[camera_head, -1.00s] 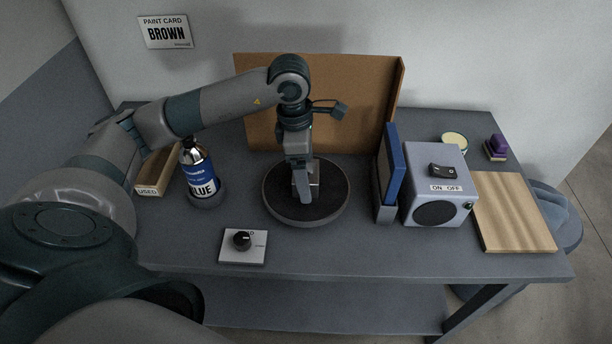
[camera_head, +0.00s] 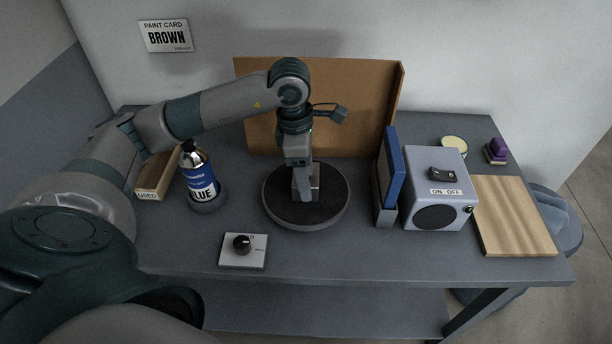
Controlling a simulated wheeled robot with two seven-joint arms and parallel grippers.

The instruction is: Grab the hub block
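The hub block (camera_head: 315,182) is a small grey metallic block on the dark round turntable (camera_head: 333,205). My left gripper (camera_head: 303,194) reaches down over the turntable at the block, and its fingers hide much of it. The fingers overlap the block in the picture. I cannot tell whether they are closed on it. My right gripper is not in view.
A cardboard screen (camera_head: 345,85) stands behind the turntable. A blue spray can (camera_head: 198,180) and a USED box (camera_head: 157,178) are on the left. A knob panel (camera_head: 243,251) lies in front. A blue filter panel (camera_head: 390,170), an ON/OFF box (camera_head: 436,190) and a wooden board (camera_head: 515,215) are on the right.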

